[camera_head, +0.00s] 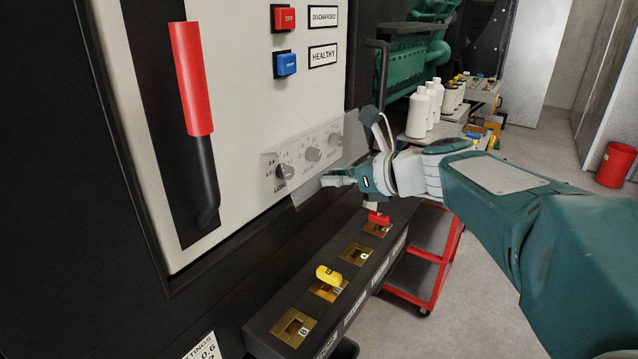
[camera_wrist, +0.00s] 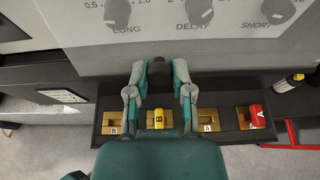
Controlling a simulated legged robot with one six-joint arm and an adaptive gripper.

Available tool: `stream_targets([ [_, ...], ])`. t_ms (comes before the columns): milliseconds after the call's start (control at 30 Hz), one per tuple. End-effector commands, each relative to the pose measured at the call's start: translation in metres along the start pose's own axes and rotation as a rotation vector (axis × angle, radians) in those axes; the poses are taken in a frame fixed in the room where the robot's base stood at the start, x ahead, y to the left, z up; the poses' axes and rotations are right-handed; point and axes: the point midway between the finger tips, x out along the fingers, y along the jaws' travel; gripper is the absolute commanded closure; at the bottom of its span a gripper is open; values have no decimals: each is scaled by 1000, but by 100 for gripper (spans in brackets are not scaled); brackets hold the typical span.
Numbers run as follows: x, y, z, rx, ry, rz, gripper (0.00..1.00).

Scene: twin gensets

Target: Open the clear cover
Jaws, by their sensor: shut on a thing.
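The clear cover (camera_head: 345,146) is a see-through sheet in front of the row of dials on the pale panel. Its near part stands out from the panel at a slant. My gripper (camera_head: 350,152) is at its outer side and shut on it; the exact grip is hard to see. In the wrist view my gripper (camera_wrist: 158,72) has its two fingers either side of a small dark piece, below the dials. The dials (camera_head: 312,154) labelled long, delay and short also show in the wrist view (camera_wrist: 197,11). The cover's outline is hard to make out there.
Below is a dark ledge (camera_head: 267,332) with brass key slots, a yellow key (camera_head: 328,275) and a red key (camera_head: 378,218). A red-handled lever (camera_head: 191,78) is at left. A red cart (camera_head: 437,247) and white bottles (camera_head: 418,115) are beyond.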

Motion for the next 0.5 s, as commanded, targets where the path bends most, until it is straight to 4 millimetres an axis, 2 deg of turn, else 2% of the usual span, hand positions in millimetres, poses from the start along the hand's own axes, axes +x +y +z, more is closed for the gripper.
stream_targets([
  [500,-29,0,38,-9,434,0,100],
])
